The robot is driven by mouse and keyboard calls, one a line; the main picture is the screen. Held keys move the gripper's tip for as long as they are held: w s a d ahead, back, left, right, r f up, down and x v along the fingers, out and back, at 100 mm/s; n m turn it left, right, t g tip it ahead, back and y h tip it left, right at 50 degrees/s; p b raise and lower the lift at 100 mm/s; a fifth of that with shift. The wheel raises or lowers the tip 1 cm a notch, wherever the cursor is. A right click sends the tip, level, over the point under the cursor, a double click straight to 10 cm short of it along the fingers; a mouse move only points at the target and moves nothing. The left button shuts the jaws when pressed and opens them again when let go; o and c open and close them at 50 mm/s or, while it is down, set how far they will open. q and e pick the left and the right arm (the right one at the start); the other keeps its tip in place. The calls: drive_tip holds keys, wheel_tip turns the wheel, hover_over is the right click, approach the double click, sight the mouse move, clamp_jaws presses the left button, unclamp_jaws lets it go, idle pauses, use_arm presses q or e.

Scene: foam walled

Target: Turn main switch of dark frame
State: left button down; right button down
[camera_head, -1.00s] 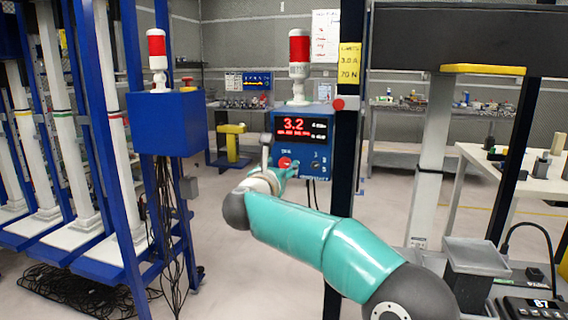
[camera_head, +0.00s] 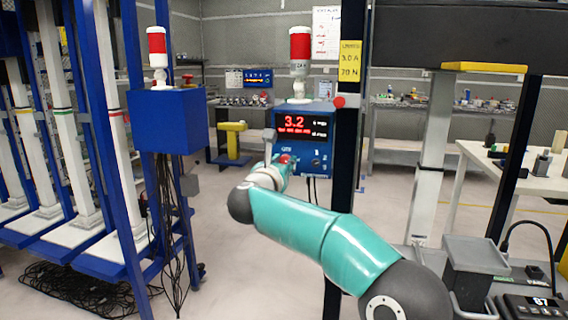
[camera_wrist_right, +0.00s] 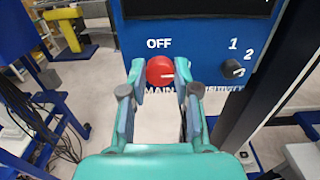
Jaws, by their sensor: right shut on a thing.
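The dark frame's blue control box (camera_head: 322,151) hangs on the dark post, with a red display reading 3.2. Its main switch is a round red knob, seen in the right wrist view (camera_wrist_right: 160,70) between the labels OFF above and MAIN below. My right gripper (camera_wrist_right: 159,84) is shut on this red knob, one finger on each side. In the head view my right gripper (camera_head: 279,158) is at the lower left of the box and partly covers the knob. My left gripper is not in view.
A small black selector (camera_wrist_right: 232,69) marked 1 and 2 sits right of the knob. A red-and-white beacon (camera_head: 300,50) stands on the box. The dark post (camera_head: 346,150) is close on the right. Another blue box (camera_head: 170,122) stands to the left, with open floor between.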

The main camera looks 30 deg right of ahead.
drive_tip(key=n+p, duration=0.2)
drive_tip(key=n, duration=0.2)
drive_tip(key=shift+a+n, duration=0.15)
drive_tip(key=shift+n, duration=0.15)
drive_tip(key=n+p, duration=0.2)
drive_tip(key=n, duration=0.2)
drive_tip(key=shift+w+f+n, duration=0.1)
drive_tip(key=shift+n, duration=0.2)
drive_tip(key=n+p, duration=0.3)
drive_tip(key=n, duration=0.1)
drive_tip(key=shift+a+n, duration=0.15)
drive_tip(key=shift+n, duration=0.15)
drive_tip(key=shift+f+n+p, duration=0.2)
drive_tip(key=shift+n+p, duration=0.5)
drive_tip(key=shift+n, duration=0.35)
drive_tip(key=shift+f+n+p, duration=0.15)
drive_tip(key=shift+n+p, duration=0.5)
drive_tip(key=shift+n, duration=0.4)
drive_tip(key=c, duration=0.9)
unclamp_jaws()
drive_tip(key=shift+w, duration=0.1)
drive_tip(key=shift+o, duration=0.2)
drive_tip(key=shift+r, duration=0.15)
